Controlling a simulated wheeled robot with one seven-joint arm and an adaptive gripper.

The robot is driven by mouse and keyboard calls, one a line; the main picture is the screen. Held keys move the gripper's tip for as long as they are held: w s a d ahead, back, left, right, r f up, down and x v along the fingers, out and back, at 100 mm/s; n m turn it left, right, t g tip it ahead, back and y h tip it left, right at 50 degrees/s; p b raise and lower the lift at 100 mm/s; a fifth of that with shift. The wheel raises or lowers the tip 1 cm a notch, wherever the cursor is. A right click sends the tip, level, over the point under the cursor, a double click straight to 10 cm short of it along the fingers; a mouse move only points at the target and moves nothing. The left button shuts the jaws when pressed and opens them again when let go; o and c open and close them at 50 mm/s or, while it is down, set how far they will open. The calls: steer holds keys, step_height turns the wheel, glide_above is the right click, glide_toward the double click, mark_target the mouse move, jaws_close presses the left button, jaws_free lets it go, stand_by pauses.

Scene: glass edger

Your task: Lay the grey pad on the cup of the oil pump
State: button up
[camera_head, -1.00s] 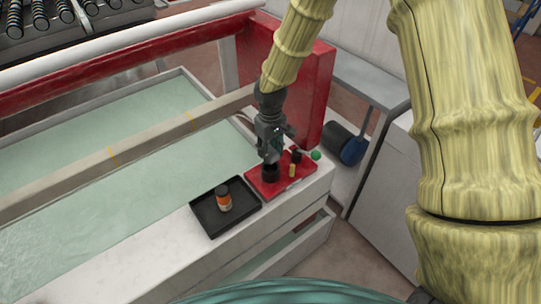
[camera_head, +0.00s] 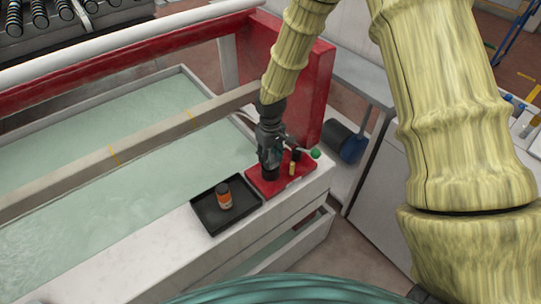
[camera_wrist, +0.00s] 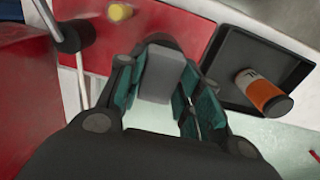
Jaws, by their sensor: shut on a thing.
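My gripper (camera_head: 268,160) is over the red mat at the tank's corner. In the wrist view its teal-lined fingers are shut on the grey pad (camera_wrist: 162,75), a small grey block. A dark round thing (camera_wrist: 164,40) shows just past the pad's far end, over the red mat. In the head view a black cylinder (camera_head: 270,173) stands right under the fingertips; it may be the pump's cup. Whether the pad touches it I cannot tell. The pad is too small to make out in the head view.
A black tray (camera_head: 208,218) with an orange-labelled bottle (camera_head: 224,198) is left of the red mat (camera_head: 302,180). A small yellow thing (camera_head: 292,168) and a green-topped thing (camera_head: 315,153) are close by on the right. A red panel (camera_head: 308,90) rises behind.

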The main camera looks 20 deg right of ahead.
mark_target(271, 158)
steer(key=shift+f, duration=0.35)
steer(key=o, duration=0.7)
steer(key=shift+o, duration=0.2)
step_height(271, 158, up, 13)
steer(key=b, duration=0.1)
steer(key=shift+r, duration=0.15)
stand_by(0.5)
